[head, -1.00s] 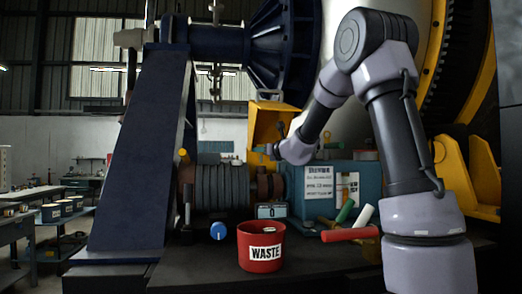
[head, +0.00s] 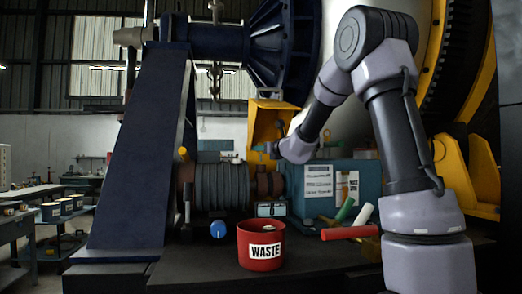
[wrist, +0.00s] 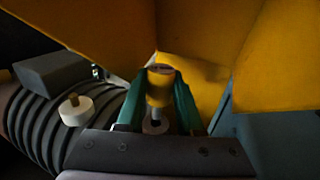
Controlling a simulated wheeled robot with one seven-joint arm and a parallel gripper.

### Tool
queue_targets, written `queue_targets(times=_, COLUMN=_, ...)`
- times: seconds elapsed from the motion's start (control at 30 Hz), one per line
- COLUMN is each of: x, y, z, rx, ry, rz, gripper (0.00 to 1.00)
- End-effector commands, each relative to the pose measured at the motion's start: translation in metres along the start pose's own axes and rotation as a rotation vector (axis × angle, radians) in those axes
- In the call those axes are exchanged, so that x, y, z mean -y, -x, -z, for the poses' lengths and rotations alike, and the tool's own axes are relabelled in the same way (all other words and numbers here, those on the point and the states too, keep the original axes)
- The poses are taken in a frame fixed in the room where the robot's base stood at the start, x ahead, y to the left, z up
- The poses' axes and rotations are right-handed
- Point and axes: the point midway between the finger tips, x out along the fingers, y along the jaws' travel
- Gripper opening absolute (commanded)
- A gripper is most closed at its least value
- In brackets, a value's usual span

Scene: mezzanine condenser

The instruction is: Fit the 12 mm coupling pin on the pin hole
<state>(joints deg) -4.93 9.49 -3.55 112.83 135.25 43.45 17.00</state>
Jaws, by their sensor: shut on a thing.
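The coupling pin has a yellow head (wrist: 160,88) and a grey shank (wrist: 156,113) in the wrist view. My gripper (wrist: 160,82) has green fingers, one on each side of the yellow head, and is shut on it. A grey ring with a dark opening (wrist: 155,126) shows at the shank's end, close to my gripper's base; it may be the pin hole. I cannot tell whether the shank is inside it. In the head view my gripper (head: 265,148) is small, in front of the yellow guard, and the pin cannot be made out.
Yellow guard panels (wrist: 205,75) rise close behind and beside my gripper. A ribbed grey drum (wrist: 45,125) and a white knob (wrist: 76,110) lie to the left.

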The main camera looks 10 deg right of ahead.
Motion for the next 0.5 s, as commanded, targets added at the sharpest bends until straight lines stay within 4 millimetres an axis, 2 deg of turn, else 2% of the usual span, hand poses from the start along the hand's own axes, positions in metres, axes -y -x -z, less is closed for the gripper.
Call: queue_targets(times=0.5, x=0.0, y=-0.0002, z=0.0078, rx=0.0, ry=0.0, rz=0.0, gripper=0.0)
